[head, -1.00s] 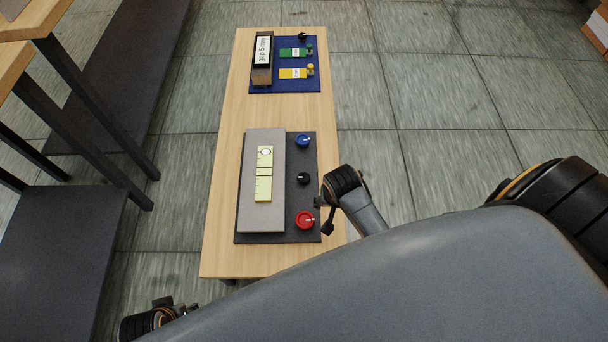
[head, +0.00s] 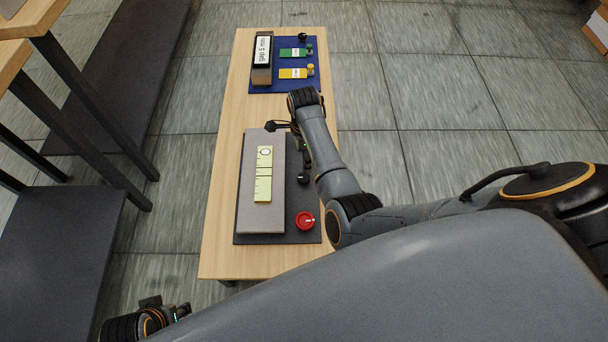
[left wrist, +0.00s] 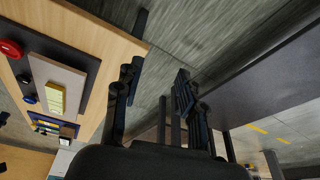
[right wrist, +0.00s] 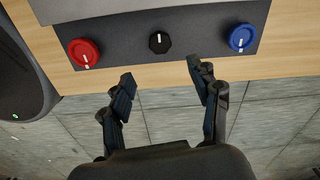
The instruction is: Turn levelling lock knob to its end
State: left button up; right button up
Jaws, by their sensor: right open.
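Three knobs stand in a row on a dark panel (head: 265,239) with a grey plate and a yellow-green level (head: 263,175): red (head: 305,221), black (head: 303,178) and blue (right wrist: 241,38). No readable label shows which is the levelling lock knob. In the head view my right arm hides the blue knob. In the right wrist view my right gripper (right wrist: 160,79) is open and empty; the black knob (right wrist: 159,42) lies beyond the gap between its fingertips, apart from them. Red (right wrist: 83,53) is left, blue right; all have white marks. My left gripper (left wrist: 157,79) is open and empty, away from the panel.
The panel lies on a narrow wooden table (head: 225,230). A blue mat (head: 263,87) at its far end holds a gap block (head: 262,60), green and yellow tags and small knobs. Dark-legged tables stand at the left.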

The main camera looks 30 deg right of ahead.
pick_arm(q)
jog(key=b+v, duration=0.2)
jog(key=v, duration=0.4)
pick_arm(e)
send_over(304, 177)
notch_tip(304, 177, down, 6)
jog(key=shift+r, duration=0.2)
notch_tip(304, 177, down, 4)
jog(key=shift+r+b, duration=0.15)
jog(key=shift+b, duration=0.9)
jog(key=shift+f+b, duration=0.3)
jog(key=shift+f, duration=0.55)
pick_arm(q)
jog(key=w+d+t, duration=0.1)
jog(key=w+t, duration=0.2)
jog(key=w, duration=0.3)
jog(key=shift+d+r+t+h, duration=0.25)
jog(key=shift+d+t+h, duration=0.05)
jog(key=shift+d+h, duration=0.1)
pick_arm(e)
jog(key=shift+c, duration=0.2)
jog(key=c, duration=1.1)
